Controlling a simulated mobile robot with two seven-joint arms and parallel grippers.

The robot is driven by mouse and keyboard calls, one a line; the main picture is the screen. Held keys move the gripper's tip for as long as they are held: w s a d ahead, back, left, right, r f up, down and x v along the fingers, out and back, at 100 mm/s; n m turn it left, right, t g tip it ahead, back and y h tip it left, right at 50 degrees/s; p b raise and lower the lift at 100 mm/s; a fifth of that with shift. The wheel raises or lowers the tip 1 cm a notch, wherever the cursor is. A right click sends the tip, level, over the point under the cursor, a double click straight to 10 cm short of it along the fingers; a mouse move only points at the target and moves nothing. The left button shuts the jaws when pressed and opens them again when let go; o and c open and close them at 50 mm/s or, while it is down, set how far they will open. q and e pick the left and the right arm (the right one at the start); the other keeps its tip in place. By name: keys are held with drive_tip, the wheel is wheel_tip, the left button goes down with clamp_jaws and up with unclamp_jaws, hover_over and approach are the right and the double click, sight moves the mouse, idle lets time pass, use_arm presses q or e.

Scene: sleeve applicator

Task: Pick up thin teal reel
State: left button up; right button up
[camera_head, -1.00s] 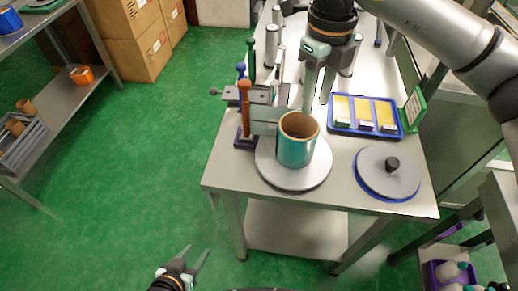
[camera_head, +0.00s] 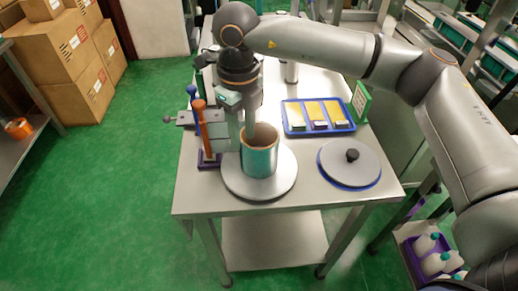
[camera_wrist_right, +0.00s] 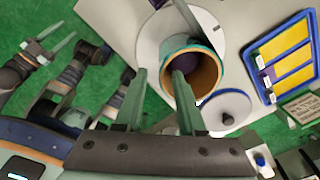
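The teal reel (camera_head: 261,160) stands upright on a round pale plate (camera_head: 232,186) near the table's front. It is an open tube with a brown inside, also seen in the right wrist view (camera_wrist_right: 212,68). My right gripper (camera_head: 243,138) points down at the reel's left rim. In the right wrist view my right gripper (camera_wrist_right: 160,78) is open, one finger over or in the reel's opening and the other outside its wall. I cannot tell whether either touches. My left gripper (camera_wrist_right: 48,44) shows open and empty in the right wrist view, away from the table.
An orange-handled post (camera_head: 200,125) and grey fixture stand close left of the reel. A round grey lid (camera_head: 348,170) with a black knob lies to the right. A blue tray (camera_head: 290,121) with yellow compartments lies behind it. The table's front strip is clear.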

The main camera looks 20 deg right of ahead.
sight(247, 146)
drive_tip(key=f, duration=0.3)
drive_tip(key=shift+s+d+f, duration=0.2)
drive_tip(key=shift+d+f, duration=0.1)
drive_tip(key=shift+f, duration=0.6)
clamp_jaws()
idle(0.6)
